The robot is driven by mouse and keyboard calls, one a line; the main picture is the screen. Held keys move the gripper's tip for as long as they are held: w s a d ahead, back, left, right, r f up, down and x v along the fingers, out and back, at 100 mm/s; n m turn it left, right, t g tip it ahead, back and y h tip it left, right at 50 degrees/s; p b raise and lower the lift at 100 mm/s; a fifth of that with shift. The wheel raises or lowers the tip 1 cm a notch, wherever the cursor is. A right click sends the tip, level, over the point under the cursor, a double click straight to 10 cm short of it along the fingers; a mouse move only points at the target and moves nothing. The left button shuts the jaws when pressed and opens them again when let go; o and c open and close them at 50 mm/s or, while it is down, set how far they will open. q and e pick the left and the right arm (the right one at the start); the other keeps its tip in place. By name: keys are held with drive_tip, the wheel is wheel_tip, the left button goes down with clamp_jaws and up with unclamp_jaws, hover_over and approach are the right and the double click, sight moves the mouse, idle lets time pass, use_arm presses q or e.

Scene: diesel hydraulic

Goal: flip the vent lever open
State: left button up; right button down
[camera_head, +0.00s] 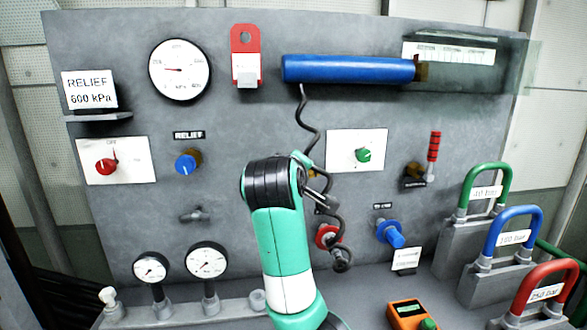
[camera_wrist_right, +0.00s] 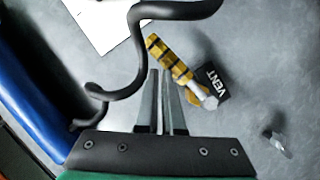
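The vent lever (camera_wrist_right: 170,60) has a yellow and black striped handle and a pale metal base beside a black label reading VENT. It slants from upper left to lower right in the right wrist view. My right gripper (camera_wrist_right: 160,74) has its two fingers close together with nothing seen between them. Its tips are just left of the striped handle in the picture; I cannot tell whether they touch it. In the head view my right arm comes up from the bottom and covers the middle of the panel. The vent lever is not made out there. My left gripper is not in view.
A dark coiled hose (camera_wrist_right: 137,75) hangs close by the right gripper. A blue cylinder (camera_head: 345,69) is above. A red-handled lever (camera_head: 433,150), a blue knob (camera_head: 390,233) and coloured shackle-handled weights (camera_head: 512,232) are to the right. Gauges (camera_head: 206,260) stand at lower left.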

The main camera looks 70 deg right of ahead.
drive_tip(key=shift+s+d+f+b, duration=0.15)
drive_tip(key=shift+s+f+b, duration=0.1)
drive_tip(key=shift+f, duration=0.15)
drive_tip(key=shift+s+d+f+b, duration=0.1)
drive_tip(key=shift+s+d+f, duration=0.1)
drive_tip(key=shift+f, duration=0.25)
drive_tip(key=s+a+r+p, duration=0.1)
drive_tip(key=s+a+r, duration=0.4)
drive_tip(key=a+r, duration=0.2)
drive_tip(key=v, duration=0.2)
drive_tip(key=shift+a, duration=0.25)
drive_tip(key=shift+r, duration=0.1)
idle(0.4)
